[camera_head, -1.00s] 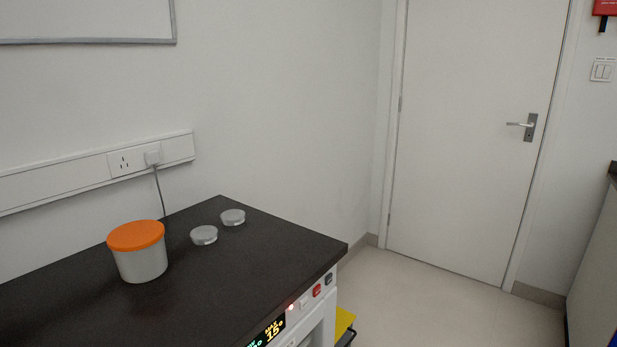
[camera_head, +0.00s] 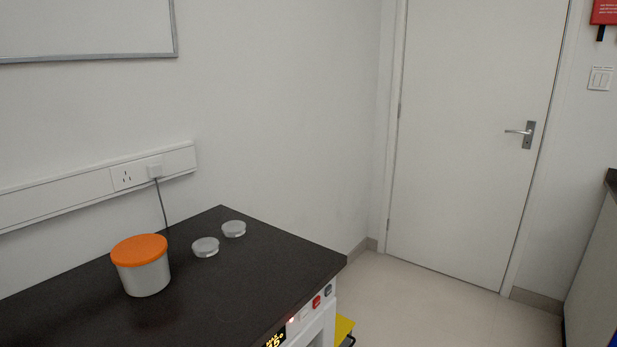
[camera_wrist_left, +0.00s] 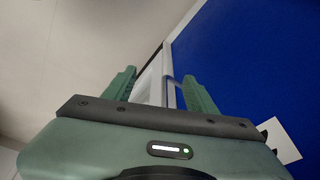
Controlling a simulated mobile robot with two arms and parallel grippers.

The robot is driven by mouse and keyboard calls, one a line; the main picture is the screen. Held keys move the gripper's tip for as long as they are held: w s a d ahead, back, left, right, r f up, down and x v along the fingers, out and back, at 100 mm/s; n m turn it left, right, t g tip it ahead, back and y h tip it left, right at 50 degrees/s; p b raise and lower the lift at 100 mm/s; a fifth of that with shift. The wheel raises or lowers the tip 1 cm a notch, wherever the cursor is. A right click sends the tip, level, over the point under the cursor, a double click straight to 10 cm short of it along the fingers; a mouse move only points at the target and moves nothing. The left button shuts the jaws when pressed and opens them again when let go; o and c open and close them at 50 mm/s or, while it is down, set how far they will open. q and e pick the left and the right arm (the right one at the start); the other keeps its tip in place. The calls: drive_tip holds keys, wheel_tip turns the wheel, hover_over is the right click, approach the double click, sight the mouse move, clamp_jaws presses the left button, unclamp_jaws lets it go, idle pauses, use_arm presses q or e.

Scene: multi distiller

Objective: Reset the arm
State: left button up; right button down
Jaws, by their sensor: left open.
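My left gripper (camera_wrist_left: 160,92) shows in the left wrist view with its two green fingers spread apart. It is open, and no object shows between the fingers. Behind it are a pale surface on the left and a blue panel (camera_wrist_left: 255,60) on the right. Neither of my arms shows in the head view, and my right gripper is in no view.
A dark countertop (camera_head: 225,305) holds a grey tub with an orange lid (camera_head: 139,250) and two small clear round dishes (camera_head: 205,247) (camera_head: 233,229). Controls line the front below it. A closed white door (camera_head: 460,130) stands beyond open floor (camera_head: 430,300).

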use_arm(q)
drive_tip(key=s+f+g+p, duration=0.1)
drive_tip(key=s+f+p, duration=0.45)
drive_tip(key=f, duration=0.65)
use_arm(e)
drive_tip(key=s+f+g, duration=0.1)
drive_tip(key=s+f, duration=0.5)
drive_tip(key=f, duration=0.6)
use_arm(q)
drive_tip(key=s+a+f+p, duration=0.1)
drive_tip(key=s+f+p, duration=0.1)
drive_tip(key=s, duration=0.5)
drive_tip(key=s+a+f+g+p, duration=0.1)
drive_tip(key=s+a+f+p, duration=0.1)
drive_tip(key=s+f, duration=0.2)
drive_tip(key=s, duration=0.3)
drive_tip(key=shift+s+a+p, duration=0.2)
drive_tip(key=shift+s+p, duration=0.1)
drive_tip(key=shift+p, duration=0.05)
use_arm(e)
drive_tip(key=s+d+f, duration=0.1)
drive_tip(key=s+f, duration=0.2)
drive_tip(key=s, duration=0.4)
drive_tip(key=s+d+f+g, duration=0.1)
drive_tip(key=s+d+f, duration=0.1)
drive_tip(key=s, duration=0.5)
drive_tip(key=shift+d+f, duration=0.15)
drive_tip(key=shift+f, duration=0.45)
use_arm(q)
drive_tip(key=shift+f, duration=0.1)
